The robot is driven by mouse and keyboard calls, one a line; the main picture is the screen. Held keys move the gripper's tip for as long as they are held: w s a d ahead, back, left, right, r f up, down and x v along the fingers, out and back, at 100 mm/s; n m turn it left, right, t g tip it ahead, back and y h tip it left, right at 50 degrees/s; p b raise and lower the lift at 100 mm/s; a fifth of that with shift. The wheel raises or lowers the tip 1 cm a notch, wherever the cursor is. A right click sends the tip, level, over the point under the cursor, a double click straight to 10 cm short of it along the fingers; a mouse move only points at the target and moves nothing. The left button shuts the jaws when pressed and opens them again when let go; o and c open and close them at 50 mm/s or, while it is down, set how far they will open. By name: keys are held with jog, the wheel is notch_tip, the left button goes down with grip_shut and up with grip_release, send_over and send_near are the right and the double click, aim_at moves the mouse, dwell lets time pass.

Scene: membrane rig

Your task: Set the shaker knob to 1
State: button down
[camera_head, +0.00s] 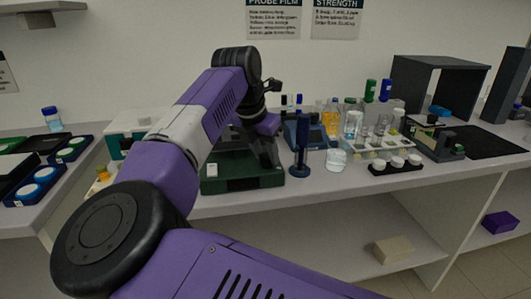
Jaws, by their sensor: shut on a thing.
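A dark green box-shaped device (232,183), which looks like the shaker, stands near the front edge of the bench, with a small white label on its front left. My gripper (268,160) points down at the right part of this device. Its dark fingers are shut at the device, apparently on the shaker knob. The knob is hidden behind the fingers and is too small to make out. Its setting cannot be read.
A dark blue stand (301,160) is close to the right of my gripper. A clear beaker (336,158), bottles (331,117) and a black tray of white cups (396,165) stand farther right. A white and green box (128,125) stands left, behind my arm.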

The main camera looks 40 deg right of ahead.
jog(key=shift+n, duration=0.3)
jog(key=n+b, duration=0.1)
jog(key=n, duration=0.1)
jog(key=n+t+b, duration=0.1)
jog(key=b, duration=0.1)
jog(key=n+t+y+b, duration=0.1)
jog(key=n, duration=0.1)
jog(key=shift+s+d+f+n+b, duration=0.1)
jog(key=shift+s+f+n+b, duration=0.1)
jog(key=shift+s+n+b, duration=0.15)
jog(key=n+t+y+b, duration=0.1)
jog(key=n+b, duration=0.2)
jog(key=shift+d, duration=0.15)
jog(key=shift+r+n+y+b, duration=0.15)
jog(key=shift+n+y+b, duration=0.25)
jog(key=shift+n+b, duration=0.7)
jog(key=shift+d+n, duration=0.1)
jog(key=shift+n, duration=0.25)
jog(key=c, duration=0.9)
grip_release()
jog(key=shift+c, duration=0.2)
jog(key=shift+r, duration=0.1)
